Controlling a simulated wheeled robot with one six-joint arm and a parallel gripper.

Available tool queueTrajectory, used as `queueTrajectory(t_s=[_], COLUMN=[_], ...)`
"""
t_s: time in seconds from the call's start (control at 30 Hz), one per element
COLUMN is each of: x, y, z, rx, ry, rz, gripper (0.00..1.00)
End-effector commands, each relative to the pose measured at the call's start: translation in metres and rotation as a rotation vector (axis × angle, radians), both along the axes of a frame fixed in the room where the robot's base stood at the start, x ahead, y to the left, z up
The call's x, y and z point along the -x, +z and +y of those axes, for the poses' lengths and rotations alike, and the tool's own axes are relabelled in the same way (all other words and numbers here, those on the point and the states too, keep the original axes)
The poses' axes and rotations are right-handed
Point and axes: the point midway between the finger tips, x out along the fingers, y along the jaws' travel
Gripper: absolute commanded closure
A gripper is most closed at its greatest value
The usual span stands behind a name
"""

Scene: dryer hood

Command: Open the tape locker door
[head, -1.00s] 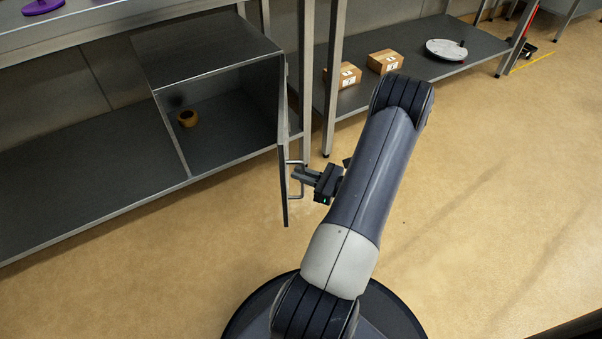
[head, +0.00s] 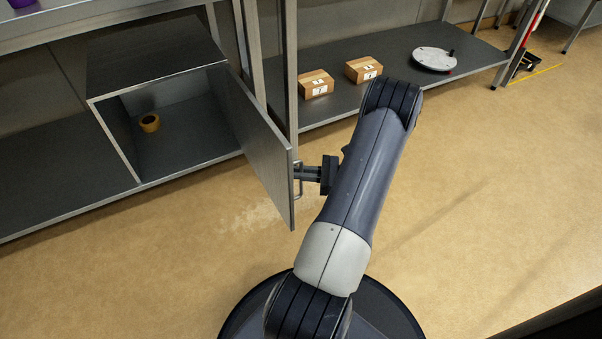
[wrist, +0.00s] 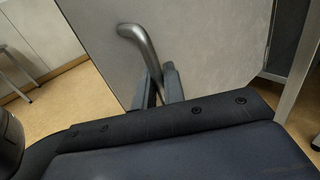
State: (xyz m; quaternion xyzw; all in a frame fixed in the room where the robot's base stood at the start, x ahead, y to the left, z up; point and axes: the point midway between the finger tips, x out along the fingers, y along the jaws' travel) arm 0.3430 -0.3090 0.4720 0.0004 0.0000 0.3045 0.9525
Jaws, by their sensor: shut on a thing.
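The tape locker is a grey metal box (head: 160,62) on the lower shelf, with its door (head: 262,150) swung open toward me, hinged at the right side. A roll of tape (head: 150,123) lies inside on the locker floor. The door's bar handle (head: 299,180) is near the free edge. My gripper (head: 300,174) is shut on the handle, with my arm to the right of the door. In the wrist view the fingers (wrist: 160,85) close around the handle (wrist: 140,40), whose upper bend shows against the door (wrist: 215,45). The fingertips are partly hidden.
Two cardboard boxes (head: 316,85) (head: 363,69) and a round white plate-like object (head: 434,59) stand on the right-hand shelf (head: 390,88). A metal post (head: 290,70) stands just right of the locker. The floor (head: 450,190) right of my arm is clear.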

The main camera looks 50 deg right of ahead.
Motion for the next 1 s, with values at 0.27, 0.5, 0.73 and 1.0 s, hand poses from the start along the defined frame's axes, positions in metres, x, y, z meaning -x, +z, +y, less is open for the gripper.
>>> queueTrajectory(t_s=[0.27, 0.5, 0.73, 1.0], x=[0.0, -0.0001, -0.0004, 0.0031], y=[-0.0011, -0.001, -0.0005, 0.0004], z=[-0.0001, -0.0003, -0.0006, -0.0037], rx=[-0.002, -0.001, 0.0, 0.0], ry=[0.015, 0.014, 0.013, 0.012], rz=[0.003, 0.002, 0.001, 0.0], gripper=[1.0, 1.0, 0.74, 0.74])
